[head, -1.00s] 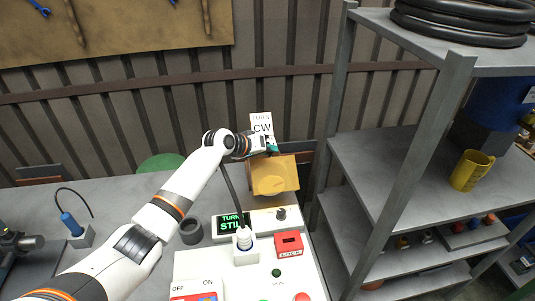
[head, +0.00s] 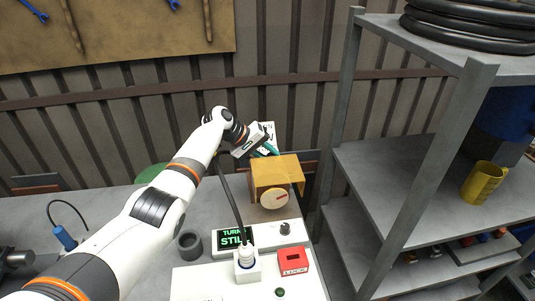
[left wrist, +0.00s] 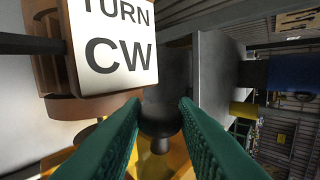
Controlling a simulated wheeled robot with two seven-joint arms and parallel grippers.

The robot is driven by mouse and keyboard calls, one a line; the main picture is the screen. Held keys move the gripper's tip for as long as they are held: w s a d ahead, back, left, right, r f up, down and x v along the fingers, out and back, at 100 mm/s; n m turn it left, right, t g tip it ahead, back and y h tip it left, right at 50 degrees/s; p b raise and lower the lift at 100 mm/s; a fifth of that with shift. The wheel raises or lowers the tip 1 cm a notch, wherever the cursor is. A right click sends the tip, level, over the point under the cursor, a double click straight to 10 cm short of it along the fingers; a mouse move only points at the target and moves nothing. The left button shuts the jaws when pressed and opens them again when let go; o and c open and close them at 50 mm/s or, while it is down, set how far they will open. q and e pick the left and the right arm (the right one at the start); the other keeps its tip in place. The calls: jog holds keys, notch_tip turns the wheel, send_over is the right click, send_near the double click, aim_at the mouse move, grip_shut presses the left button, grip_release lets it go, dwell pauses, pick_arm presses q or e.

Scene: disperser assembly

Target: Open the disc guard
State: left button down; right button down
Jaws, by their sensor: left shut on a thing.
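The amber see-through disc guard (head: 277,172) stands behind the white control panel, against the wall side. Below its raised front edge, the pale disc (head: 274,199) with a red mark shows uncovered. My left gripper (head: 265,149) is above the guard's top, its green fingers pointing down to the right. In the left wrist view, the green fingers (left wrist: 160,115) are on either side of a dark knob (left wrist: 161,106) with a short stem, and amber guard surface (left wrist: 178,165) shows beneath. I take the grip to be on this knob. My right gripper is out of view.
A "TURN CW" sign (left wrist: 115,45) stands close beside the left gripper. A grey shelf (head: 420,165) stands at right.

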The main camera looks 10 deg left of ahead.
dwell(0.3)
pick_arm(q)
jog(key=c, duration=1.2)
grip_release()
jog(key=shift+o, duration=0.2)
jog(key=shift+a, duration=0.1)
jog(key=b+v, duration=0.1)
jog(key=v, duration=1.1)
jog(key=shift+b, duration=0.4)
jog(key=shift+w, duration=0.1)
